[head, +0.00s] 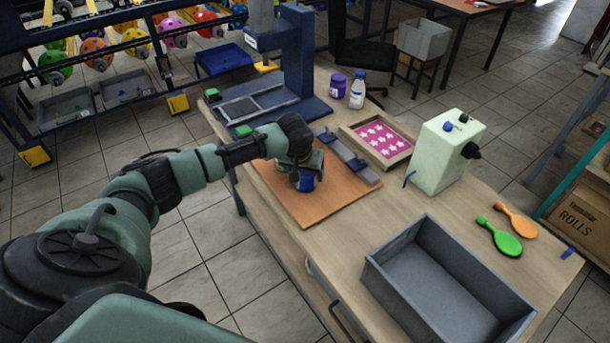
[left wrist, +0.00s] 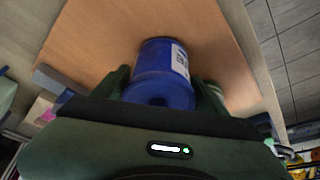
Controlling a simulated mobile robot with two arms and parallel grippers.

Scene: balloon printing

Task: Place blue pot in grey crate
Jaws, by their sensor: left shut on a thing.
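The blue pot (head: 304,182) is on or just above the orange-brown board on the table. It has a white label, which shows in the left wrist view, where the blue pot (left wrist: 162,75) sits between the two fingers. My left gripper (head: 303,168) is shut on the pot from above; it also shows in the left wrist view (left wrist: 163,88). I cannot tell whether the pot touches the board. The grey crate (head: 378,283) stands empty at the table's front right, well to the right of the pot. My right gripper is not in view.
A pale green box device (head: 440,155) stands behind the crate. Green and orange balloon-shaped paddles (head: 505,241) lie to the crate's right. A pink star screen frame (head: 380,138), purple jar (head: 338,85) and white bottle (head: 357,90) are behind the brown board (head: 318,213).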

